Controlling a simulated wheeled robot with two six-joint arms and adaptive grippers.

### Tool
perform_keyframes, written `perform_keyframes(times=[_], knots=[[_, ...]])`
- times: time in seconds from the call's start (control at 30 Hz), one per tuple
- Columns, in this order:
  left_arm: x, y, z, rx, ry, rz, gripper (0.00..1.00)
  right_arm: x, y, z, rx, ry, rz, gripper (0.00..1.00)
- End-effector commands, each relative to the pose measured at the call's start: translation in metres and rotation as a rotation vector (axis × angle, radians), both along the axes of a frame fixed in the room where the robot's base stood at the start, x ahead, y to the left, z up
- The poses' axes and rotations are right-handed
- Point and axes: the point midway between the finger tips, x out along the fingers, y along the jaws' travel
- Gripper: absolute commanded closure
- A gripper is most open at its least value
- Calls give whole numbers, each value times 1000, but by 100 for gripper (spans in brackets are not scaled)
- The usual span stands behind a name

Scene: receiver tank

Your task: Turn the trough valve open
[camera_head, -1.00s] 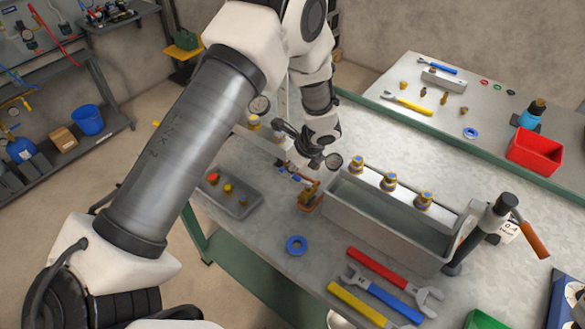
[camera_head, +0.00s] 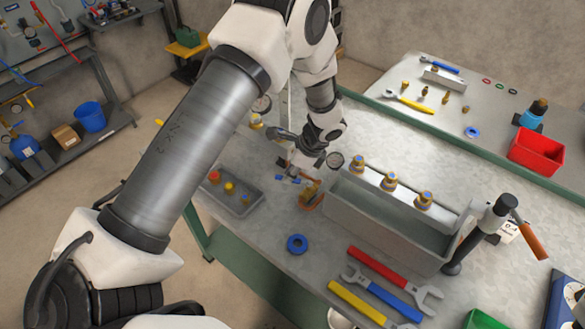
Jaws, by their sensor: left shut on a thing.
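The trough (camera_head: 395,235) is a long grey open box on the bench. The trough valve (camera_head: 311,197), brass-orange and small, stands at its left end. My left gripper (camera_head: 292,174) reaches down from the upper middle and is shut on the valve's handle, which its fingers and wrist largely hide. The exact angle of the handle cannot be made out. My right gripper is not in view.
A grey tray (camera_head: 230,192) lies left, a blue tape ring (camera_head: 297,244) in front. Wrenches (camera_head: 385,293) lie front right, beside a hand pump (camera_head: 485,230).

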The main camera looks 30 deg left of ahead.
Motion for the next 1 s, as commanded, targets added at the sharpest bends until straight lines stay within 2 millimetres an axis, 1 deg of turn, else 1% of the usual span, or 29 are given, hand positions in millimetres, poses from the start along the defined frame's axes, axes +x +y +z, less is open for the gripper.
perform_keyframes(times=[0.03,0.1,0.5,1.0], knots=[[-5,-1,-4,-3,8,46,100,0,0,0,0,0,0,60],[-9,-2,-4,-3,9,113,100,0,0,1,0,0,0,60],[-26,-14,-5,-2,10,494,100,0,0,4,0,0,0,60],[-38,-35,-5,1,11,944,100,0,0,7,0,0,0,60]])
